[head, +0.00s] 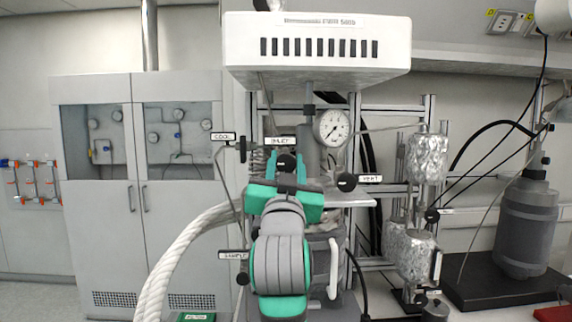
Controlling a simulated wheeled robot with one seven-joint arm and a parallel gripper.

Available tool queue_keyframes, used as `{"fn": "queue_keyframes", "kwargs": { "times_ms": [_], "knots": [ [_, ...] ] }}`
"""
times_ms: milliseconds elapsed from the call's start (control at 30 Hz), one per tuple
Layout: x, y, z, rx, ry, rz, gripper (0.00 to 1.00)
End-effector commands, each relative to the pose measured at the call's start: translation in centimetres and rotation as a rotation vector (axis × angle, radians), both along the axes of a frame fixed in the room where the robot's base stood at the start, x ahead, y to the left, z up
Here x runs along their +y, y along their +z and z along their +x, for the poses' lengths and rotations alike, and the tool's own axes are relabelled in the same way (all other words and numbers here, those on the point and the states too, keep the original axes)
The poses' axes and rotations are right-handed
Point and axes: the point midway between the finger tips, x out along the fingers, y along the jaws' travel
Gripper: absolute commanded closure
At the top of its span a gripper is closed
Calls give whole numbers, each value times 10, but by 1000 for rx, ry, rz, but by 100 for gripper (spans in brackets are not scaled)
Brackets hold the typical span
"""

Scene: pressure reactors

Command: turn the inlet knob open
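The black inlet knob (287,162) is at the front of the reactor, just below the white "INLET" label (279,141). My green and grey gripper (286,172) reaches up to it from below. A finger shows on each side of the knob, with the knob between them. I cannot tell whether the fingers touch the knob or stand apart from it. My wrist and the gripper body hide the part of the reactor behind and below the knob.
The cool knob (243,149) is close to the left, and the vent knob (347,182) is to the right. The sample knob (242,279) is lower left. A pressure gauge (333,128) is above right, under a white control box (317,48). Foil-wrapped vessels (409,252) stand at right.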

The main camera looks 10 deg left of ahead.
Motion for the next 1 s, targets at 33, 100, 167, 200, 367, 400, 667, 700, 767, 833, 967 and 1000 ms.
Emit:
{"fn": "queue_keyframes", "kwargs": {
  "times_ms": [33,100,167,200,367,400,667,700,767,833,967,1000],
  "knots": [
    [0,0,0,0,0,0,89],
    [0,0,0,0,0,-1,88],
    [0,0,0,-1,0,-5,88],
    [0,0,0,-3,0,-10,88],
    [-1,0,0,-15,-1,-57,88],
    [-1,0,0,-21,-3,-76,88],
    [-2,0,0,-71,-3,-262,88],
    [-3,0,0,-81,-3,-298,88],
    [-3,0,0,-96,-3,-353,88],
    [-3,1,0,-114,-4,-418,88],
    [-3,0,0,-146,-3,-538,88],
    [-3,1,0,-156,-3,-575,88]
  ]
}}
